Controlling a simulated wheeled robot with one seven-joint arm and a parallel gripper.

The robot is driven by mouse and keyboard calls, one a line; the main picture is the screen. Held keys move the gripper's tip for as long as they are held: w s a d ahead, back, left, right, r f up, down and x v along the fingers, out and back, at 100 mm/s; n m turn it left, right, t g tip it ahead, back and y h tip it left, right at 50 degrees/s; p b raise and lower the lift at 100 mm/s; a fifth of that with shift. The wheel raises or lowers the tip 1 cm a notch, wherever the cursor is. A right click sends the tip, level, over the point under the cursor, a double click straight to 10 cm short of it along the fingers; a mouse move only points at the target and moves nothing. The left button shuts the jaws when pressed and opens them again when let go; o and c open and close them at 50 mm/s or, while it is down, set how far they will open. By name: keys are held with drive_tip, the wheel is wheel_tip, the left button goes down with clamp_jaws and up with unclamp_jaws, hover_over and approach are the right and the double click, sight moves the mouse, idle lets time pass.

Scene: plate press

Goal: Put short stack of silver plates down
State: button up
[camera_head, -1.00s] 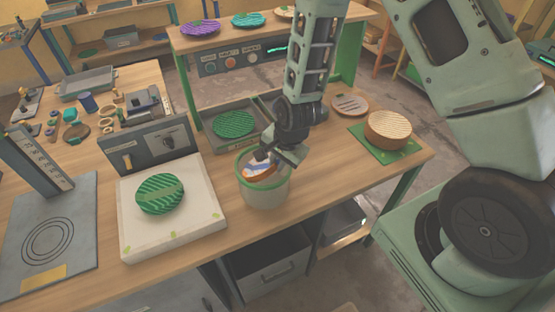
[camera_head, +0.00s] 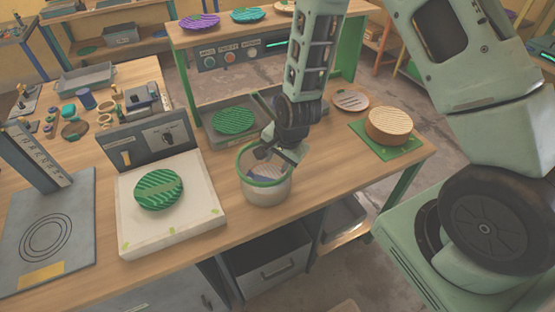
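My gripper (camera_head: 276,156) hangs over the rim of a pale round bin with a green rim (camera_head: 267,192). Its fingers look apart, with nothing seen between them, though they are small and dark here. Inside the bin, below the fingers, lies a greyish-purple disc-like thing (camera_head: 264,173), partly hidden by the rim and gripper. I cannot tell whether it is a stack or a single piece. No stack of silver plates can be clearly made out.
A green ribbed disc (camera_head: 158,189) lies on a white block (camera_head: 207,213) left of the bin. Another green disc (camera_head: 233,120) sits in a grey tray (camera_head: 213,141) behind. A tan round stack (camera_head: 389,126) stands on a green mat (camera_head: 416,146) at right. Bare wood lies between bin and mat.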

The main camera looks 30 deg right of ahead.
drive_tip(key=b+v, duration=0.1)
drive_tip(key=v, duration=1.2)
drive_tip(key=s+a+r+n+g, duration=0.1)
drive_tip(key=s+a+r+n, duration=0.4)
drive_tip(key=s+n, duration=0.4)
drive_tip(key=s+a+r+n+g, duration=0.2)
drive_tip(key=s+a+r+n, duration=0.2)
drive_tip(key=s+n, duration=0.6)
drive_tip(key=shift+s+a+r+n+h, duration=0.3)
drive_tip(key=shift+a+r, duration=0.1)
drive_tip(key=shift+a, duration=0.25)
